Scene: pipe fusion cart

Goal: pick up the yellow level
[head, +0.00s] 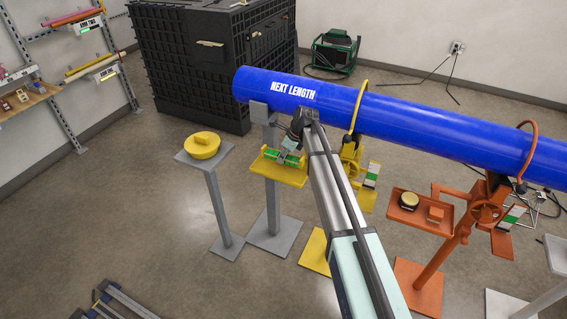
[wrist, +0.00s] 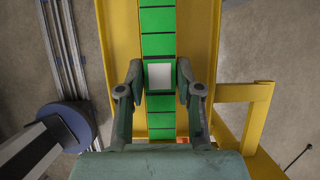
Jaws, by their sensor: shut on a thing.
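A long green bar (wrist: 158,45) with dark cross lines and a pale square at its middle lies along a yellow tray (wrist: 207,40) in the wrist view. This bar is the level-like thing here; its colour is green, and the yellow is the tray around it. My gripper (wrist: 160,82) is shut on the bar at the pale square, one finger on each side. In the head view my gripper (head: 291,147) reaches down to the yellow tray (head: 283,175), and partly hides the green bar (head: 270,154). I cannot tell whether the bar touches the tray.
A large blue pipe (head: 390,115) runs just behind and above my gripper. An orange stand (head: 440,245) with a tray is to the right.

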